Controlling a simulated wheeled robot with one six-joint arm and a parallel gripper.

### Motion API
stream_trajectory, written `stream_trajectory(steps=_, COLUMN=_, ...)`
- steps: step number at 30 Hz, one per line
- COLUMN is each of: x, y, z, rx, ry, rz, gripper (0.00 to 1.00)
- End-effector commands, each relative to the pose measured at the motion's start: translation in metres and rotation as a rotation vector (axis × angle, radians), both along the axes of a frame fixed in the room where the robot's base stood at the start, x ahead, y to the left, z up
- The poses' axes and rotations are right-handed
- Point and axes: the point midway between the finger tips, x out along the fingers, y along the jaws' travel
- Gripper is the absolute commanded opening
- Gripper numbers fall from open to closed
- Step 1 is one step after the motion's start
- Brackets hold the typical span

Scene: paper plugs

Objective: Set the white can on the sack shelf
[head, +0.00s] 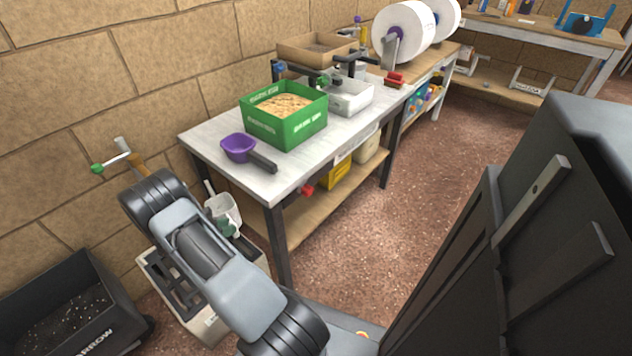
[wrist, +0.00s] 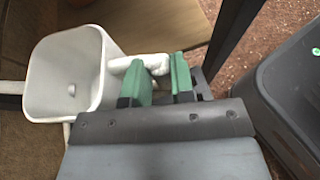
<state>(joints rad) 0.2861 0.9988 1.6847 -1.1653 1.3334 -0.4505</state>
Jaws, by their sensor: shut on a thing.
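The white can (head: 222,210) hangs in my gripper (head: 230,228), left of the bench's near end. In the wrist view the can (wrist: 65,75) is a square-mouthed white vessel whose open top and empty-looking inside show. My gripper (wrist: 161,78) has green fingers shut on the can's side handle (wrist: 140,62). My arm hides part of the can in the head view. A wooden lower shelf (head: 325,205) runs under the bench; no label shows whether it is the sack shelf.
The bench top (head: 215,135) holds a green box (head: 285,115), a purple scoop (head: 240,148) and a white tray (head: 348,97). A yellow bin (head: 335,173) sits on the lower shelf. A white crate (head: 207,325) and black bin (head: 75,310) stand at lower left.

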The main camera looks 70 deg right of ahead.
Motion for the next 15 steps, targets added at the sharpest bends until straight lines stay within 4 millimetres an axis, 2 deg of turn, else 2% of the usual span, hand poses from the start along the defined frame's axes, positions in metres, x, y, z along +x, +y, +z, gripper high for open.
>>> stream_trajectory(steps=1, x=-0.005, y=-0.004, z=-0.011, rx=0.000, ry=-0.001, rz=-0.056, gripper=0.00)
stream_trajectory(steps=3, x=-0.012, y=-0.009, z=-0.018, rx=0.001, ry=0.000, rz=-0.114, gripper=0.00)
stream_trajectory(steps=8, x=-0.034, y=-0.028, z=-0.025, rx=0.002, ry=0.000, rz=-0.171, gripper=0.00)
stream_trajectory(steps=15, x=-0.078, y=-0.078, z=-0.026, rx=0.002, ry=-0.001, rz=-0.174, gripper=0.00)
